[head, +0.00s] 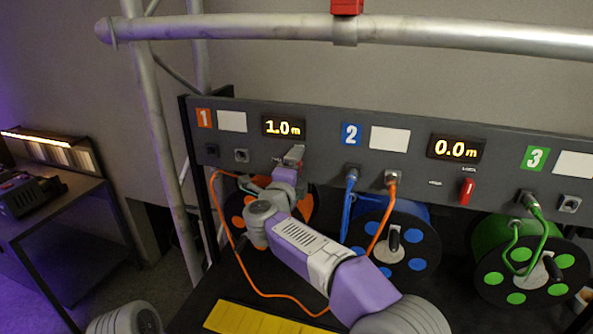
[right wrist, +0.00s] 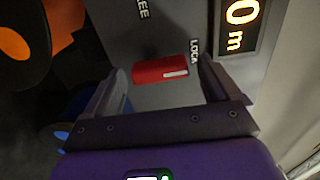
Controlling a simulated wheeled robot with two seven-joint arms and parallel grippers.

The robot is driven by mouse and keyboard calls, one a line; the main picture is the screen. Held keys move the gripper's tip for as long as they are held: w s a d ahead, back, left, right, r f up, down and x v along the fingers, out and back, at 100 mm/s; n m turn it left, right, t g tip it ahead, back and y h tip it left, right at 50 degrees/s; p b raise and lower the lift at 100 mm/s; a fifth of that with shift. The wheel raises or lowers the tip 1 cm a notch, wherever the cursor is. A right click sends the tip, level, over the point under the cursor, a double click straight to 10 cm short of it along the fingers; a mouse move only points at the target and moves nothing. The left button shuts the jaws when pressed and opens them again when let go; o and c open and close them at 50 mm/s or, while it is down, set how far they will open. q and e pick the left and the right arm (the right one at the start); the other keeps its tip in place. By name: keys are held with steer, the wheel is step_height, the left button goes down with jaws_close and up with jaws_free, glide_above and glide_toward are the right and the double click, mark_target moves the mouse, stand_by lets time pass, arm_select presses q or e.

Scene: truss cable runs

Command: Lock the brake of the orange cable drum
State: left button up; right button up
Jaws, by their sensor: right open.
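The orange cable drum (head: 236,202) sits below panel section 1, partly hidden behind my right arm. My right gripper (head: 293,155) is at the panel under the 1.0 m display (head: 284,127). In the right wrist view the red brake lever (right wrist: 158,71) lies between the open fingers of my right gripper (right wrist: 162,72), with gaps on both sides. The lever's white-marked end points toward the LOCK label (right wrist: 195,51). The FREE label (right wrist: 142,9) is off to the lever's side. My left gripper is not in view.
An orange cable (head: 237,262) loops below my right arm and up to a socket in section 2. A blue drum (head: 410,240) and a green drum (head: 490,235) stand to the right. Another red lever (head: 467,190) is under the 0.0 m display (head: 455,149). A truss tube (head: 450,38) crosses above.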

steer(key=b+v, duration=0.1)
steer(key=v, duration=0.6)
steer(key=shift+s, duration=0.25)
